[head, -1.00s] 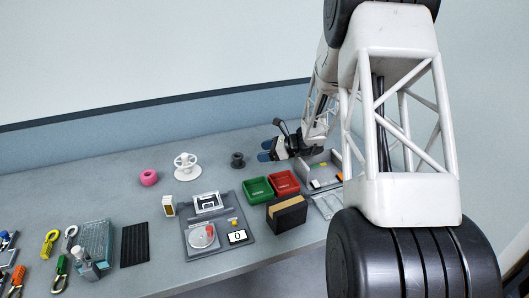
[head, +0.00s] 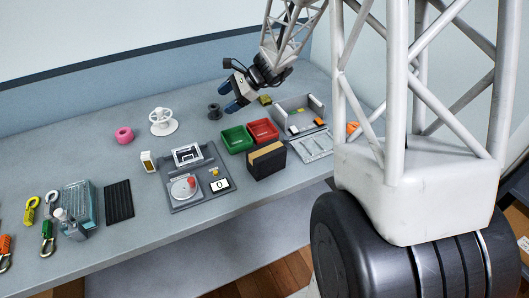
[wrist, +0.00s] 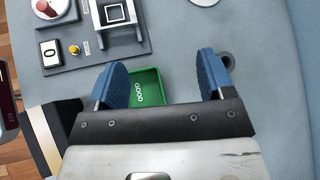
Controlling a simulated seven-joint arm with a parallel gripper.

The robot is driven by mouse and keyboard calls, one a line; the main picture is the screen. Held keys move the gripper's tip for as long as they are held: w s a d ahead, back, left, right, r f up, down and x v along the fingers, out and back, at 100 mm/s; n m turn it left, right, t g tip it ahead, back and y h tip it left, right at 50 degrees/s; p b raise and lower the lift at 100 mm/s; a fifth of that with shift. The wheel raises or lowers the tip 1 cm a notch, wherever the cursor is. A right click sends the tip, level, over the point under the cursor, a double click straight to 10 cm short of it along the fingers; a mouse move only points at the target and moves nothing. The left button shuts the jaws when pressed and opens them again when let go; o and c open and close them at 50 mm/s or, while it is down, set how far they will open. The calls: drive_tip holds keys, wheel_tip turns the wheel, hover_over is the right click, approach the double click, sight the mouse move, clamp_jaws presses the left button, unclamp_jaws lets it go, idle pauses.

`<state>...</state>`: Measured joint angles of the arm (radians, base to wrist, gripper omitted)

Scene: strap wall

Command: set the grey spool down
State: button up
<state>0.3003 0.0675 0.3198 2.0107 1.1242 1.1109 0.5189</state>
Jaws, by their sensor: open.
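The dark grey spool (head: 214,111) stands upright on the grey table, left of my gripper (head: 230,97). In the wrist view the spool (wrist: 228,62) is partly hidden behind the right-hand finger. My gripper's blue fingers (wrist: 162,65) are spread wide with nothing between them. The fingers are above the table, apart from the spool as far as I can tell.
A green tray (head: 236,139) and a red tray (head: 262,131) lie in front of the gripper. A black box (head: 267,163) is nearer the front edge. Bare table lies around the spools.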

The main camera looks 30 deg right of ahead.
drive_tip(key=s+a+r+n+g+h, duration=0.1)
drive_tip(key=s+a+r+n+h, duration=0.25)
drive_tip(key=s, duration=0.65)
drive_tip(key=s+a+r+n+g+h, duration=0.1)
drive_tip(key=s+a+r+n, duration=0.2)
drive_tip(key=s+r+n, duration=0.5)
drive_tip(key=s+d+n+t+h, duration=0.1)
drive_tip(key=s+n+h, duration=0.5)
drive_tip(key=s, duration=1.3)
drive_tip(key=shift+s, duration=0.25)
